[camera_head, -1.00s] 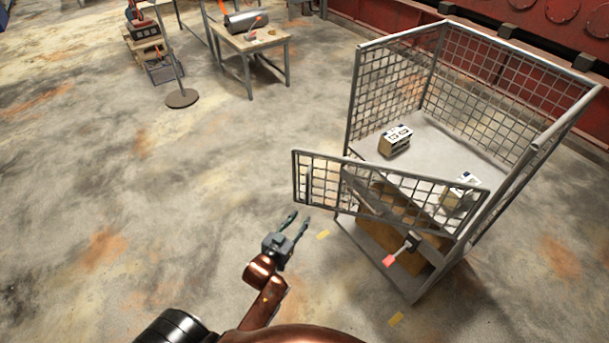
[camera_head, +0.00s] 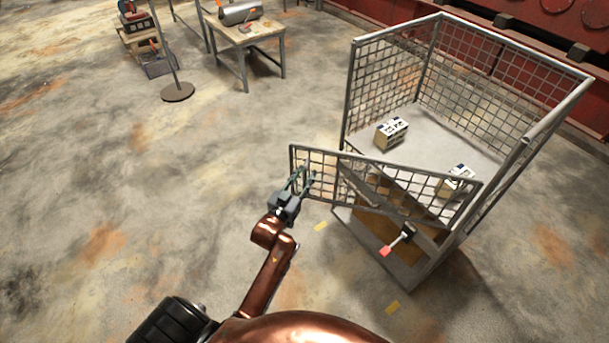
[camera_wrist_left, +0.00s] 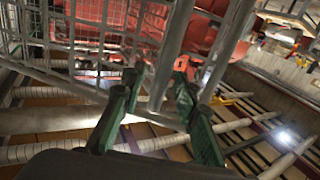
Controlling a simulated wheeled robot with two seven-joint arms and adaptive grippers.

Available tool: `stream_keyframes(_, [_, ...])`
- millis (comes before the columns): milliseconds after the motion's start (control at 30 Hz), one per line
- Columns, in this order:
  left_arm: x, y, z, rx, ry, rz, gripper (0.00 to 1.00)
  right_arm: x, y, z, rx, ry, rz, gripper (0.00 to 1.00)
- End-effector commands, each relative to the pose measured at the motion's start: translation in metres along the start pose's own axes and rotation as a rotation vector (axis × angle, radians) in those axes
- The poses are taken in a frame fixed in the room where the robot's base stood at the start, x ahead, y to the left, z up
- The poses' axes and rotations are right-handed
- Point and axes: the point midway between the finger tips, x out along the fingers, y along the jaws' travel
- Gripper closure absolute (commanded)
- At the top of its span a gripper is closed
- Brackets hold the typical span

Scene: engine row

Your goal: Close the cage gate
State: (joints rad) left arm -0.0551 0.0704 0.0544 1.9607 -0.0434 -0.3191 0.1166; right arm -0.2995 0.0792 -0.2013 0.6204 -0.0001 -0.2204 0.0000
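The cage gate (camera_head: 330,172), a low grey mesh panel, stands swung out from the cage (camera_head: 347,100). Its left end sticks out past the cage's left front post; its right end meets the right post. My left gripper (camera_head: 302,179) is at the gate's left end. In the left wrist view its green fingers (camera_wrist_left: 157,88) are apart, and a grey upright bar (camera_wrist_left: 172,45) shows between them; I cannot tell whether they touch it. A red-ended lever (camera_head: 398,241) sits low on the cage front. My right gripper is not in view.
Two boxes (camera_head: 391,133) (camera_head: 456,182) stand on the cage floor. A table (camera_head: 247,38) and a round-based post (camera_head: 177,92) stand at the back left. The floor left of the gate is clear. Yellow marks (camera_head: 321,227) lie on the floor before the cage.

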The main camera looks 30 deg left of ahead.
Motion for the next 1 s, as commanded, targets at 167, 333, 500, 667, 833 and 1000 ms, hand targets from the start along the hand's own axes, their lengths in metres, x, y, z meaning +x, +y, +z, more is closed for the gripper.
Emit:
stream_keyframes(167, [0.0, -0.0002, 0.0002, 0.0, 0.0, 0.0, 0.72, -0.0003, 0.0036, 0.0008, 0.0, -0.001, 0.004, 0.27])
stream_keyframes(333, [-0.0002, -0.0003, 0.0002, 0.0, 0.0, 0.0, 0.82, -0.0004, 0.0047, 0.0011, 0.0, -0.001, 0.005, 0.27])
stream_keyframes(500, [-0.0003, -0.0004, 0.0002, 0.0, 0.0, -0.001, 0.93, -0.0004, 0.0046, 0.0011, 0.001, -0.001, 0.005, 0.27])
stream_keyframes(667, [-0.0004, -0.0004, 0.0002, 0.0, 0.0, -0.001, 1.0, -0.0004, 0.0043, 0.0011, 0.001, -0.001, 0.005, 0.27])
stream_keyframes(833, [-0.0003, -0.0003, 0.0001, 0.0, 0.0, 0.0, 1.0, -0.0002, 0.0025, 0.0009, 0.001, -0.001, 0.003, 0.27])
stream_keyframes(1000, [0.005, 0.0004, 0.0002, 0.002, 0.0, 0.01, 1.0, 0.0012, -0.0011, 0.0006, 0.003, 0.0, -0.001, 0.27])
